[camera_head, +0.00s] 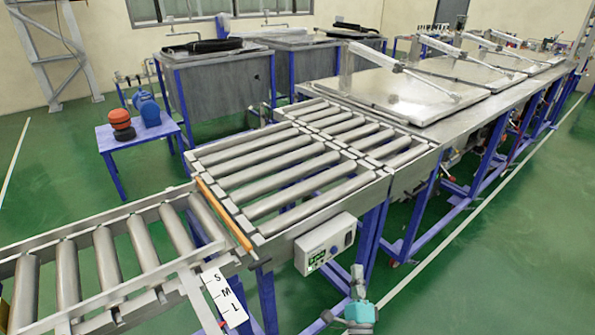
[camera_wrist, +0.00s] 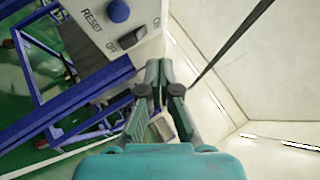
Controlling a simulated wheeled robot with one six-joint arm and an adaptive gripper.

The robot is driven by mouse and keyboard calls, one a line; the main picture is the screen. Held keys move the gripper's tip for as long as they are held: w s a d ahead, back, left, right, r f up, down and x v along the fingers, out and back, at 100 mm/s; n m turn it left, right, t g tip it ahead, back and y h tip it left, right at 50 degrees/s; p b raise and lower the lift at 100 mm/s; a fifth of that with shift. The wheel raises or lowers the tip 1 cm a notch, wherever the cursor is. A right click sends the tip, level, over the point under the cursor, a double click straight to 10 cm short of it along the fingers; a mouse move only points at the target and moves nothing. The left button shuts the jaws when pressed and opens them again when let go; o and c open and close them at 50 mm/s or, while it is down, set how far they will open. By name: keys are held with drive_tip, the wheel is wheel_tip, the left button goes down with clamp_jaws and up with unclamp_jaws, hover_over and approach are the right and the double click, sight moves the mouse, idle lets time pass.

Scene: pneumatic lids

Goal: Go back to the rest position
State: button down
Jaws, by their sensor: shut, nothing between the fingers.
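My gripper (camera_head: 357,283) is at the bottom of the head view, in front of the roller conveyor and just below and right of the control box (camera_head: 325,244). In the wrist view my gripper (camera_wrist: 159,66) has its two fingers together, shut and empty. The control box (camera_wrist: 112,28) is close by, up and left of the fingertips in the wrist view. Its blue knob (camera_wrist: 119,11), the label RESET and an OFF/ON rocker switch (camera_wrist: 132,37) are visible. The fingertips look apart from the switch.
The roller conveyor (camera_head: 255,168) runs from lower left toward a row of flat metal lids (camera_head: 392,92) with arms above them. Blue legs (camera_head: 372,232) stand behind my gripper. A blue side table (camera_head: 133,140) holds red and blue items. Green floor (camera_head: 500,270) at right is clear.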

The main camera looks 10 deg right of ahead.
drive_tip(key=s+a+f+n+g+y, duration=0.25)
drive_tip(key=s+n, duration=0.35)
drive_tip(key=s, duration=0.7)
drive_tip(key=s+a+f+n+g+y, duration=0.1)
drive_tip(key=s+a+f+n, duration=0.15)
drive_tip(key=s+n, duration=0.7)
drive_tip(key=s+r+n+g, duration=0.2)
drive_tip(key=s+r+n, duration=0.2)
drive_tip(key=s, duration=0.8)
drive_tip(key=s+a+r+n+g+y, duration=0.1)
drive_tip(key=s+r+n, duration=0.3)
drive_tip(key=s, duration=0.8)
drive_tip(key=shift+r+g, duration=0.4)
drive_tip(key=shift+g, duration=0.15)
drive_tip(key=shift+s+n, duration=0.1)
drive_tip(key=shift+n, duration=0.15)
